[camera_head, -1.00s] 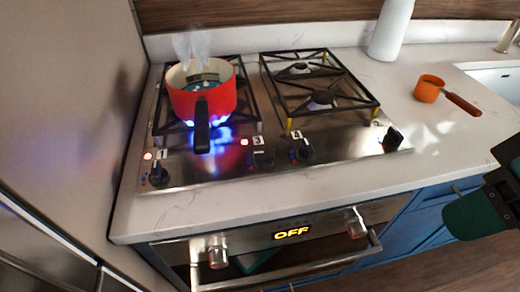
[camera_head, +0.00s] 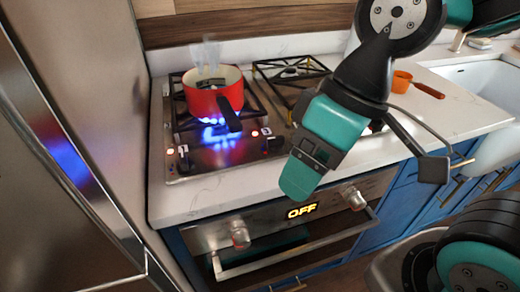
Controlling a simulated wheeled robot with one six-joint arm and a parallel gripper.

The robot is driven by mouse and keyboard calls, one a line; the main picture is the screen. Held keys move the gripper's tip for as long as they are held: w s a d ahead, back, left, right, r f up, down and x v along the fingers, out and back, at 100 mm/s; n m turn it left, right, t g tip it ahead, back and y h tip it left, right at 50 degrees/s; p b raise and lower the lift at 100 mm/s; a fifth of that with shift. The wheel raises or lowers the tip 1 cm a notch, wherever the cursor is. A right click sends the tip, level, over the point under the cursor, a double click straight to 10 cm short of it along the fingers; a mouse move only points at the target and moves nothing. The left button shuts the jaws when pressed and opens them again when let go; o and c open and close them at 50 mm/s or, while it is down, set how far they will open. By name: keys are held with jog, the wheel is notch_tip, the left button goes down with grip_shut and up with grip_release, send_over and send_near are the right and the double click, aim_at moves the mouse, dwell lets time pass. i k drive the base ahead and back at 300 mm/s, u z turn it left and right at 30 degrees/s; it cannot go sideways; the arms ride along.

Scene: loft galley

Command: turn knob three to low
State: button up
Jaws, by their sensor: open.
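The steel cooktop (camera_head: 210,164) has knobs along its front edge. The leftmost knob (camera_head: 183,158) stands beside a glowing red light. Another dark knob (camera_head: 272,146) stands below a small number plate (camera_head: 267,131), with a second red light at its left. The digits are too small to read surely. The knobs farther right are hidden behind my arm. My gripper (camera_head: 300,176) is open, pointing down in front of the counter edge and cooktop, to the right of the visible knobs. I see no contact with a knob. A red pot (camera_head: 212,98) steams over blue flames.
The pot's dark handle (camera_head: 229,114) juts forward over the cooktop. A tall steel surface (camera_head: 70,130) stands close at the left. Oven knobs (camera_head: 240,237) and a door handle (camera_head: 300,245) project below the counter. An orange pan (camera_head: 402,82) lies near the sink.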

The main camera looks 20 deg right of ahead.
aim_at(275, 144)
jog(key=k, duration=0.5)
jog(key=z, duration=1.35)
jog(key=i, duration=0.9)
jog(key=u, duration=1.95)
